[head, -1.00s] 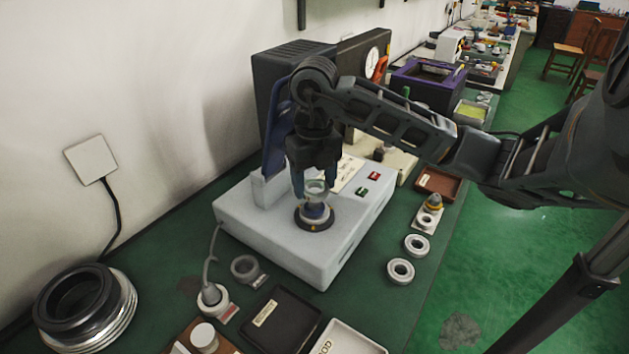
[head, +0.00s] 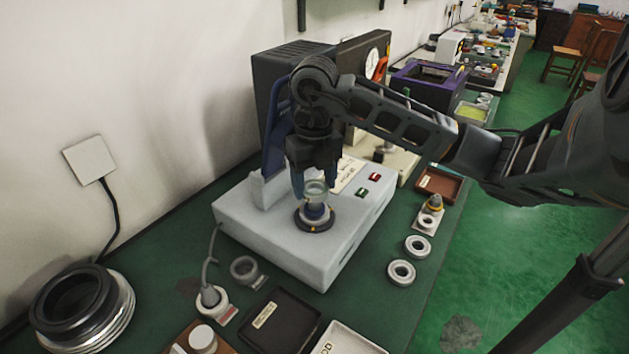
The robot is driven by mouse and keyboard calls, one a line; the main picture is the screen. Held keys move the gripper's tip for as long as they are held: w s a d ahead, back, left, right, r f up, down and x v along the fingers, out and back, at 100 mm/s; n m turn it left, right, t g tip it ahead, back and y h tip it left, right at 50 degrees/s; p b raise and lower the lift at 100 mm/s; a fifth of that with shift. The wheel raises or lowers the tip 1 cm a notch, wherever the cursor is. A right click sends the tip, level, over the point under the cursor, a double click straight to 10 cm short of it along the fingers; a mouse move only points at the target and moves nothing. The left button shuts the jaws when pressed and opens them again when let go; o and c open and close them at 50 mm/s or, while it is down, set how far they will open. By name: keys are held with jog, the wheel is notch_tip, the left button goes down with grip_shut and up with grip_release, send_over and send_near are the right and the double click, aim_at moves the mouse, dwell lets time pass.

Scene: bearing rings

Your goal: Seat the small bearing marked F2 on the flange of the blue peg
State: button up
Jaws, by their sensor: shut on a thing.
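My gripper (head: 315,186) points down over the grey machine, its blue fingers shut on a small pale ring, the small bearing (head: 317,188). Its mark is too small to read. The flange is too small to make out clearly.
The grey machine (head: 265,228) has a raised blue-grey column (head: 277,135) close behind my gripper. Two loose rings lie on the green bench at right, one nearer (head: 401,272) and one farther (head: 417,246). A dark tray (head: 280,322) and a large ring stack (head: 85,308) are in front.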

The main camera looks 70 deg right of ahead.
jog(key=shift+f+b, duration=1.95)
jog(key=shift+b, duration=0.25)
jog(key=o, duration=1.3)
jog(key=shift+r, duration=0.15)
notch_tip(320, 180, up, 8)
jog(key=shift+f+b, duration=0.2)
jog(key=shift+b, duration=0.2)
